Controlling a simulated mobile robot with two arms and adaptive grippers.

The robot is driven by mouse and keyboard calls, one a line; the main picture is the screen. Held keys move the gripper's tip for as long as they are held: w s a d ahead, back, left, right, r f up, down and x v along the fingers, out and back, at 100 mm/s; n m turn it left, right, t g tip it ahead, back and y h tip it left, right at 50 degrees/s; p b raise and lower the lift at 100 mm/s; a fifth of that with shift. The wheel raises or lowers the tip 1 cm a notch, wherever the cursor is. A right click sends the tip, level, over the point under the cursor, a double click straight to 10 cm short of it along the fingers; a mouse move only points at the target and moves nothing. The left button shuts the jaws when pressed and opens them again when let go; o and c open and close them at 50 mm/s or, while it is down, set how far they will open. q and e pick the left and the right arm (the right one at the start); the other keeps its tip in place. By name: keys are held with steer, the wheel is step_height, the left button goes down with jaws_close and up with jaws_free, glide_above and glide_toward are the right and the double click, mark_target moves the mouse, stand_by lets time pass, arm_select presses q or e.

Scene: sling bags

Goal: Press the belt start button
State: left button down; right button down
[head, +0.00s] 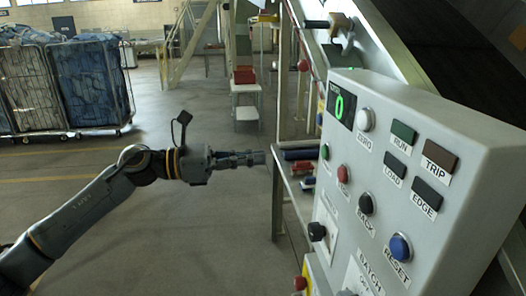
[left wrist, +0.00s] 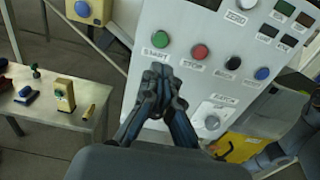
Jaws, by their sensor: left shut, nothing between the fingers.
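The control panel (head: 440,130) is a light grey box at the right of the head view. Its green start button (head: 325,151) is on the left side of the panel face. In the left wrist view the green button (left wrist: 160,39) carries the label START, with the red stop button (left wrist: 199,52) to its right. My left gripper (head: 258,158) is shut and empty, pointing at the panel, apart from the green button in the head view. In the left wrist view its fingertips (left wrist: 158,72) show just below the START label. My right gripper is not in view.
A table (left wrist: 60,112) with small items stands left in the wrist view. Wire cages (head: 75,85) with blue bags stand far left. Open floor lies between.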

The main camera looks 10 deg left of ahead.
mark_target(323, 153)
arm_select(q)
steer(key=p+x, duration=0.5)
steer(key=x, duration=0.6)
steer(key=shift+r+p, duration=0.15)
steer(key=shift+p, duration=0.2)
steer(key=shift+w+d, duration=0.15)
steer(key=shift+d, duration=0.25)
